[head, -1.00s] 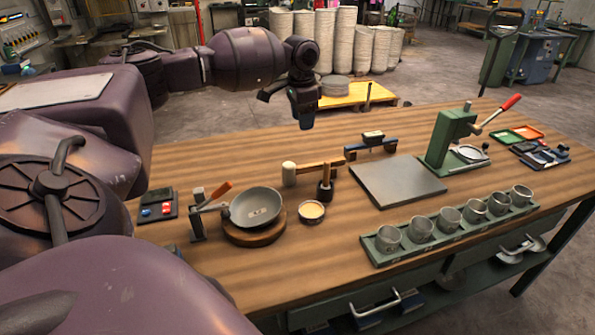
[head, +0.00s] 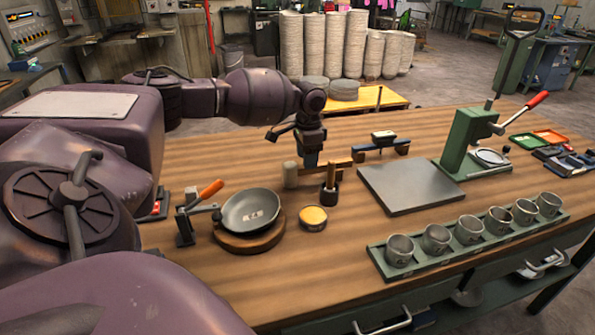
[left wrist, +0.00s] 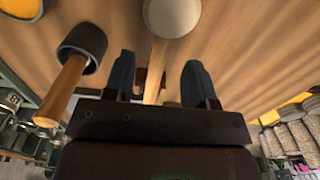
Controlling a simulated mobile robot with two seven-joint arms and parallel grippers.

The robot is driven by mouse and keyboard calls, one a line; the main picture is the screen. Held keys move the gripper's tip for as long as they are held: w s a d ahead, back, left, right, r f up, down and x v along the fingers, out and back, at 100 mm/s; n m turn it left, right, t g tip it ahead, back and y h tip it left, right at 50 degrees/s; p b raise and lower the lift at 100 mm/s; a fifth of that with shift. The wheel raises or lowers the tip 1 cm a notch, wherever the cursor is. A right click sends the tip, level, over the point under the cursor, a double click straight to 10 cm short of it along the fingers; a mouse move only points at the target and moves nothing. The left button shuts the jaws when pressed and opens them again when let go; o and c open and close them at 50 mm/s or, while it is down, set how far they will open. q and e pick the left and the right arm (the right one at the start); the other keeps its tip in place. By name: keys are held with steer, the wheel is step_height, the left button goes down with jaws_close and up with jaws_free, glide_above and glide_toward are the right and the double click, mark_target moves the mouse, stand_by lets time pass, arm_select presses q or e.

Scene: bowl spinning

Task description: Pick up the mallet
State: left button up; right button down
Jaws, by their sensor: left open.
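The mallet lies on the wooden table, its pale round head (head: 290,175) on the left and its wooden handle (head: 343,163) running right. In the left wrist view the mallet's head (left wrist: 172,14) is at the top, and its handle runs down between my fingers. My left gripper (head: 311,163) is open over the handle, just right of the head. In the left wrist view my gripper's two fingers (left wrist: 160,76) stand apart on either side of the handle. My gripper hides part of the handle in the head view. My right gripper is not in view.
A dark cup (head: 329,197) with an upright wooden-handled tool stands close in front of the handle. A round tin (head: 313,218) and a grey bowl (head: 252,216) are nearer. A grey plate (head: 411,187) lies to the right, with a green press (head: 467,140) beyond.

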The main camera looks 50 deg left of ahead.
mark_target(318, 170)
arm_select(q)
step_height(318, 170, down, 5)
steer(key=shift+w+r+b, duration=0.1)
steer(key=shift+r+b, duration=0.1)
steer(key=shift+b, duration=0.15)
steer(key=shift+c, duration=0.3)
jaws_close()
